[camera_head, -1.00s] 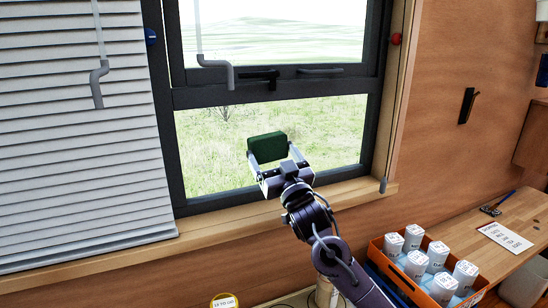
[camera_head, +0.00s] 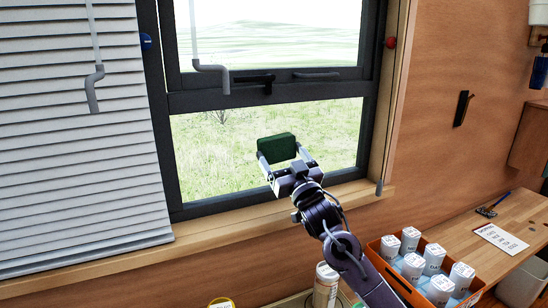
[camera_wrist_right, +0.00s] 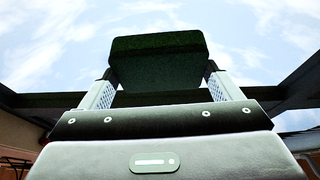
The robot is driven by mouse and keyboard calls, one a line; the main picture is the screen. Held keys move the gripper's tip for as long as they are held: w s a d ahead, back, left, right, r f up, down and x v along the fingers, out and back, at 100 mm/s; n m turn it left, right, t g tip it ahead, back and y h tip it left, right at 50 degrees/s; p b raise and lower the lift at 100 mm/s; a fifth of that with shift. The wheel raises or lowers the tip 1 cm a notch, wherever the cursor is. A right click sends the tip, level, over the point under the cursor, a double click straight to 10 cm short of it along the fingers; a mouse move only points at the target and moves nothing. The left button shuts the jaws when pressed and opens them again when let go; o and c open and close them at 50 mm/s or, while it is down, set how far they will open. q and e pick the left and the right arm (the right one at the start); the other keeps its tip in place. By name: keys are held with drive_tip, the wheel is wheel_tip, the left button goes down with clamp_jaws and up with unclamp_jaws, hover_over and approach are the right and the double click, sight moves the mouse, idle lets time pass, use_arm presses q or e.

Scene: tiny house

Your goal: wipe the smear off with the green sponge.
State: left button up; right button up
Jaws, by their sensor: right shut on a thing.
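The green sponge (camera_head: 277,148) is dark green and block-shaped. My right gripper (camera_head: 284,159) is shut on it, with one finger at each side. The sponge is in front of the lower window pane (camera_head: 220,150); I cannot tell whether it touches the glass. In the right wrist view the sponge (camera_wrist_right: 158,62) sits between the two fingers (camera_wrist_right: 160,88), with sky behind it. I cannot make out a smear on the glass; the sponge and gripper hide part of the pane. My left gripper is not in view.
A white blind (camera_head: 80,150) covers the left side. Handles (camera_head: 255,84) stick out on the window's middle bar. The wooden sill (camera_head: 225,225) runs below. An orange crate (camera_head: 383,268) of white containers stands at lower right, near my right arm.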

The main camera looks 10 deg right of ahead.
sight(265, 155)
drive_tip(key=shift+w+d, duration=0.25)
drive_tip(key=shift+d, duration=0.8)
drive_tip(key=shift+w+d, duration=0.25)
drive_tip(key=shift+d, duration=0.8)
drive_tip(key=shift+w+d+r, duration=0.1)
drive_tip(key=shift+w+d, duration=0.05)
drive_tip(key=shift+d, duration=0.6)
drive_tip(key=shift+w+d+r, duration=0.1)
drive_tip(key=shift+w+d, duration=0.05)
drive_tip(key=shift+d, duration=0.6)
drive_tip(key=shift+d+f, duration=0.1)
drive_tip(key=shift+d, duration=0.15)
drive_tip(key=shift+w+f, duration=0.1)
drive_tip(key=shift+s+a, duration=0.2)
drive_tip(key=shift+a, duration=0.7)
drive_tip(key=shift+s+a, duration=0.15)
drive_tip(key=shift+a, duration=0.75)
drive_tip(key=shift+s+a, duration=0.2)
drive_tip(key=shift+a, duration=0.7)
drive_tip(key=shift+s+a+p, duration=0.1)
drive_tip(key=shift+s+a, duration=0.1)
drive_tip(key=shift+a, duration=0.85)
drive_tip(key=shift+s+a+p, duration=0.15)
drive_tip(key=shift+s+a, duration=0.05)
drive_tip(key=shift+a, duration=0.85)
drive_tip(key=shift+s+a+p, duration=0.1)
drive_tip(key=shift+s+a, duration=0.1)
drive_tip(key=shift+a, duration=0.85)
